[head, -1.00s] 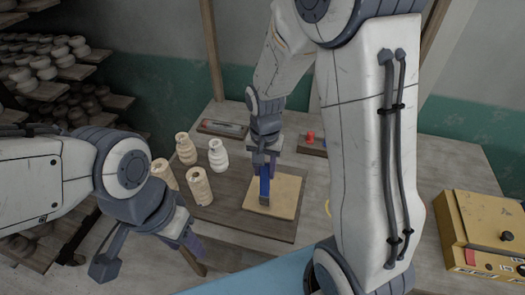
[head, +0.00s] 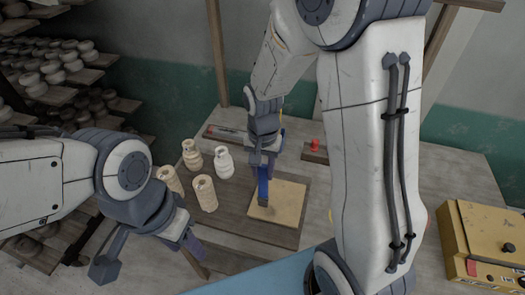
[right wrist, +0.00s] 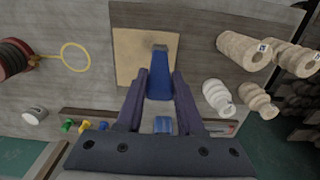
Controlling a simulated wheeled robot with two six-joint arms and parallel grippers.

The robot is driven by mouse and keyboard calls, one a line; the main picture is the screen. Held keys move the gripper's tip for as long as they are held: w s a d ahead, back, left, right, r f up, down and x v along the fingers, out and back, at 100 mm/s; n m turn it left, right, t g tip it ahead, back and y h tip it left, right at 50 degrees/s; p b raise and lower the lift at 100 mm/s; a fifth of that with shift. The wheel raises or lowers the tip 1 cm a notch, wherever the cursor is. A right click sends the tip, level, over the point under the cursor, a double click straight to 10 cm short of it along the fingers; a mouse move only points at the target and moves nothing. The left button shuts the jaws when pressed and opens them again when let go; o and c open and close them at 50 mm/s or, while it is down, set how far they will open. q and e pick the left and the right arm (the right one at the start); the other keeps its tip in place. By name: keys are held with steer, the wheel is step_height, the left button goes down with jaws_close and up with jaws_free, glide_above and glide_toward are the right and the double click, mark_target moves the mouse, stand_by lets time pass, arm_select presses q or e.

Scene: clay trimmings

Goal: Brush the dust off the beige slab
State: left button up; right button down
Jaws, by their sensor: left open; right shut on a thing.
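The beige slab (head: 288,202) lies flat on a dark board (head: 236,222) on the table. My right gripper (head: 262,160) is shut on a blue brush (head: 263,188), which points down over the slab's left part in the head view. In the right wrist view the brush (right wrist: 160,86) sits between the fingers, with its tip over the slab (right wrist: 130,50). I cannot tell whether the bristles touch the slab. No distinct dust is visible at this size. My left gripper (head: 150,252) is open and empty at the front left, away from the slab.
Several pale bottle-shaped pieces, including a white one (head: 224,163), stand left of the slab. A red-topped item (head: 315,146) is behind it. A yellow box (head: 485,245) is at the right. Shelves of pots (head: 60,75) stand at the left.

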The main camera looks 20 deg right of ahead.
steer(key=shift+w+a+r+p, duration=0.15)
steer(key=shift+r+p, duration=0.2)
steer(key=shift+r, duration=0.3)
steer(key=shift+r+p, duration=0.65)
steer(key=shift+r, duration=0.15)
steer(key=shift+r+p, duration=0.65)
steer(key=shift+r, duration=0.3)
steer(key=shift+d+f, duration=0.1)
steer(key=shift+d, duration=0.1)
